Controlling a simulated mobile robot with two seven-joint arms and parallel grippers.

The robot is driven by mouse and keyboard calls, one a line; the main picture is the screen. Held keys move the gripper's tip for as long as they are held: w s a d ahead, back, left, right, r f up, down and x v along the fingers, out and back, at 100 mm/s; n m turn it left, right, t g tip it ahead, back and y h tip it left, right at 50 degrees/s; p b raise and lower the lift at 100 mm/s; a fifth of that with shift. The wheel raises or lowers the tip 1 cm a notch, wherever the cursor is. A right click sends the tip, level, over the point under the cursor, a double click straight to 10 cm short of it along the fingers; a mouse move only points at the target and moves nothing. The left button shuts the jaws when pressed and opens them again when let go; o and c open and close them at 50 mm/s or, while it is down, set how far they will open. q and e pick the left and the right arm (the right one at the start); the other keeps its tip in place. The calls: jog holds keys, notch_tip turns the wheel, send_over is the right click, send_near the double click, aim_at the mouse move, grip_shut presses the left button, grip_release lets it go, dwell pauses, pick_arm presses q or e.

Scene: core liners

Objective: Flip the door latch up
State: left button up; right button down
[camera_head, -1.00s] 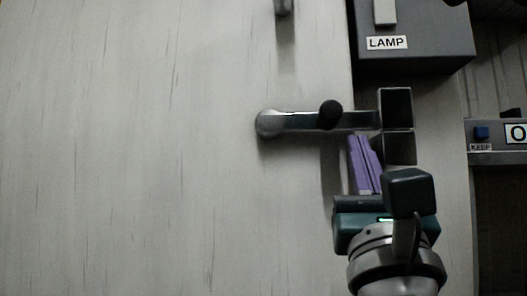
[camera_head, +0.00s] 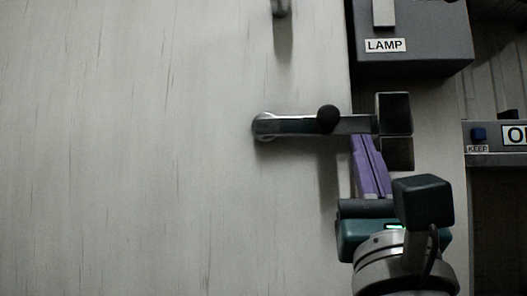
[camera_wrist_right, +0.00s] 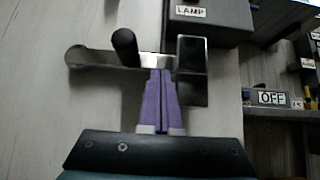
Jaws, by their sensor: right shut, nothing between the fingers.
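The door latch (camera_head: 295,124) is a metal bar with a round pivot at its left end and a black knob (camera_head: 327,118) on it. It lies level across the pale door (camera_head: 150,150), with its right end at a dark bracket (camera_head: 393,113). It also shows in the right wrist view (camera_wrist_right: 92,57). My right gripper (camera_head: 364,140) has purple fingers, shut and empty, pointing up. The fingertips are just under the bar, left of the bracket; I cannot tell whether they touch it. In the right wrist view the fingers (camera_wrist_right: 161,75) reach the bar's lower edge. My left gripper is not in view.
A grey box labelled LAMP (camera_head: 420,50) juts out above the bracket. Another metal fitting (camera_head: 281,8) is at the top. The door left of the latch is clear.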

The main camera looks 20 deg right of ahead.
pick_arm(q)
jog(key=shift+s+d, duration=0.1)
pick_arm(e)
jog(key=v, duration=0.8)
jog(key=shift+s+f, duration=0.1)
jog(key=shift+f, duration=0.1)
